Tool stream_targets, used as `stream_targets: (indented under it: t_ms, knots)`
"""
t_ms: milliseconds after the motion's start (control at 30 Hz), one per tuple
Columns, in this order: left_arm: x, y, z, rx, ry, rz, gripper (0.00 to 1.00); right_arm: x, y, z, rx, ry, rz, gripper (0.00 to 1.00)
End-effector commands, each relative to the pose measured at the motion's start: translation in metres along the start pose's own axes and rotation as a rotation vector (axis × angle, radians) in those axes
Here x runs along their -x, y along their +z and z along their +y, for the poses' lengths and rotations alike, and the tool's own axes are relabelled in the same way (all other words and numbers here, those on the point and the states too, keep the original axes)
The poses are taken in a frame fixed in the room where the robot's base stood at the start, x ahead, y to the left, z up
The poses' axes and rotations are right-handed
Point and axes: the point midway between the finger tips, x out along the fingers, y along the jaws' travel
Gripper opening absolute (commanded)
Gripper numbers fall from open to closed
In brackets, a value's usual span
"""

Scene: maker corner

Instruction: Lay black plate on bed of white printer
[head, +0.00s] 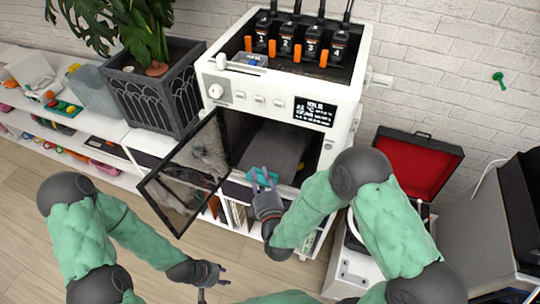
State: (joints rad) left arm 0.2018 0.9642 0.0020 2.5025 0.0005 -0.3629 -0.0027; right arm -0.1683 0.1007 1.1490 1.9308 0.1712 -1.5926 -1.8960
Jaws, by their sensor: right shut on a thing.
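The white printer (345,110) stands in the middle on a white shelf unit, with its front door (187,168) swung open to the left. The black plate (275,148), dark grey in this light, is inside the open chamber, its near edge at the opening. My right gripper (262,178) is at the front of the chamber, shut on the plate's near edge. The bed beneath is mostly hidden, so I cannot tell whether the plate touches it. My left gripper (224,274) is low in front of the shelf, empty, its fingers apart.
A dark planter (150,95) with a leafy plant stands left of the printer. A red-lined open case (415,165) is to the right. The glass door juts out left of my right gripper.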

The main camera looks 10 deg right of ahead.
Motion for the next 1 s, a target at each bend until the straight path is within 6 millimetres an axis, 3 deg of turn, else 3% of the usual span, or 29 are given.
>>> stream_targets:
  t_ms: [267, 1000]
  knots:
    - [-0.001, 0.001, -0.001, 0.001, 0.0, -0.002, 0.4, -0.005, 0.004, 0.001, -0.001, 0.002, -0.001, 0.0]
    - [-0.005, 0.0, -0.002, 0.001, 0.0, -0.001, 0.4, -0.046, 0.032, 0.002, 0.0, 0.002, -0.002, 0.0]
